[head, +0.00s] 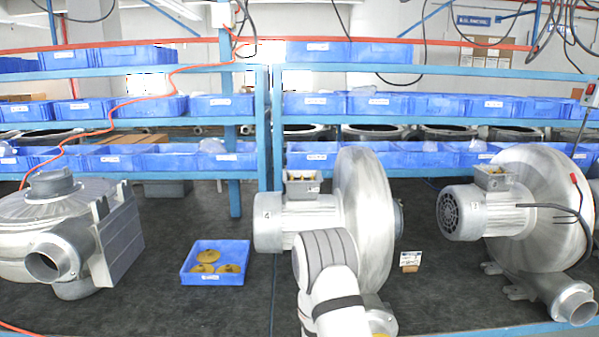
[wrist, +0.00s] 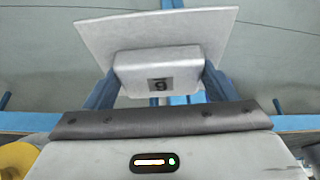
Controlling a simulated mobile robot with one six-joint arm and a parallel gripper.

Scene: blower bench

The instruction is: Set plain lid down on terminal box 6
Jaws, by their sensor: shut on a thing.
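In the wrist view, my gripper (wrist: 158,84) has its two blue fingers on either side of a pale grey block with a dark mark like a 6 or 9; which one I cannot tell. The block joins a flat, smooth grey plate, and together they look like the plain lid (wrist: 190,28). In the head view, my arm hides the gripper and lid. The middle blower (head: 362,207) has a grey terminal box (head: 302,183) on top of its motor. The motor's end mark is too small to read surely. The lid is not seen touching any box.
Another blower (head: 540,205) with a terminal box (head: 495,178) stands right. A large blower (head: 60,230) lies left. A blue tray (head: 213,281) holds yellow discs. A small tag stand (head: 410,261) stands between blowers. Racks of blue bins run behind. Dark bench surface is clear around the tray.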

